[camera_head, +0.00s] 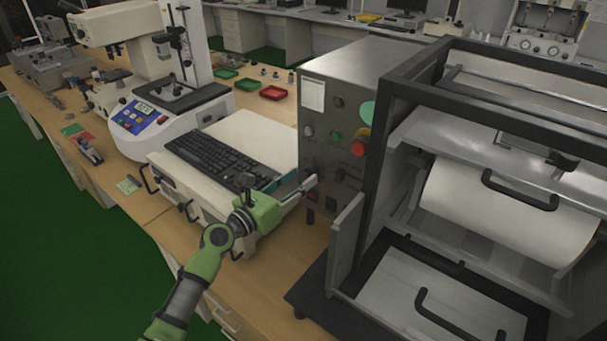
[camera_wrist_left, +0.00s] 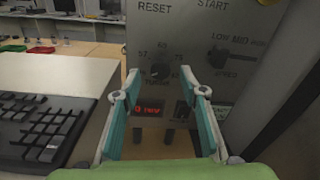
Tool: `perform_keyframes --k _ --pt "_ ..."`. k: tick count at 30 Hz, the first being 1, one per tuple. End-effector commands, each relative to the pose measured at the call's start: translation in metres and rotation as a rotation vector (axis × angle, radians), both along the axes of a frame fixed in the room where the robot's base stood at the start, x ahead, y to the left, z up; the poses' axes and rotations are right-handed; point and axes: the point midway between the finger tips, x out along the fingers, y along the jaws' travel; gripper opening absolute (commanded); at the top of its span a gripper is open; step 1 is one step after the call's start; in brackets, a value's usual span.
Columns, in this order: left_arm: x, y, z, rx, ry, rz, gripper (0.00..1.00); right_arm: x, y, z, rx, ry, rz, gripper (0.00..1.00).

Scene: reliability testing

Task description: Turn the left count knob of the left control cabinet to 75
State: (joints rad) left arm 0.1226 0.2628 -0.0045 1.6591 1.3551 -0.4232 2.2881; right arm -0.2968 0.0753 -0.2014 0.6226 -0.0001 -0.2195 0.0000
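The left control cabinet (camera_head: 315,120) is a grey metal box on the bench. In the left wrist view its dark count knob (camera_wrist_left: 160,72) sits below the RESET label, with small numbers around it. Its pointer setting is too small to read surely. A red display (camera_wrist_left: 149,112) below it seems to read 0 rev. My left gripper (camera_head: 311,183) is in front of the cabinet's lower panel. Its fingers stand apart and empty in the left wrist view (camera_wrist_left: 160,76), with the knob showing between the tips; I cannot tell whether they touch it. My right gripper is out of view.
A speed knob (camera_wrist_left: 219,57) sits right of the count knob. A keyboard (camera_head: 220,158) lies left of the cabinet. A dark-framed machine with a white roll (camera_head: 505,210) stands close on the right. A red button (camera_head: 358,148) juts from the upper panel.

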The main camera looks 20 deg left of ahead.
Motion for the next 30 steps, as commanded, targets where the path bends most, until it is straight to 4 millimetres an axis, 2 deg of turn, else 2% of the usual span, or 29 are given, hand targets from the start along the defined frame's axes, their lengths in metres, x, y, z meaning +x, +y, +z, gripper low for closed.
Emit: perform_keyframes --k 6,16,20,21,30 --pt "0.018 -0.007 0.000 -0.001 0.001 0.000 0.39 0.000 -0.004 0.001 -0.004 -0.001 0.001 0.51" --pt "0.020 -0.009 -0.001 0.000 0.001 0.000 0.39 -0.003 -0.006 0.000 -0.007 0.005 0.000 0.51" --pt "0.020 -0.008 -0.001 0.000 0.001 0.000 0.05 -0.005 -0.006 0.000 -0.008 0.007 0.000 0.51" --pt "0.020 -0.008 -0.001 0.000 0.001 0.000 0.00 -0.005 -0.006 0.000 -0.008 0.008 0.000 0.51" --pt "0.020 -0.008 0.000 0.018 -0.006 0.000 0.01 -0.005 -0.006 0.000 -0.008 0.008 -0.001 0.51"
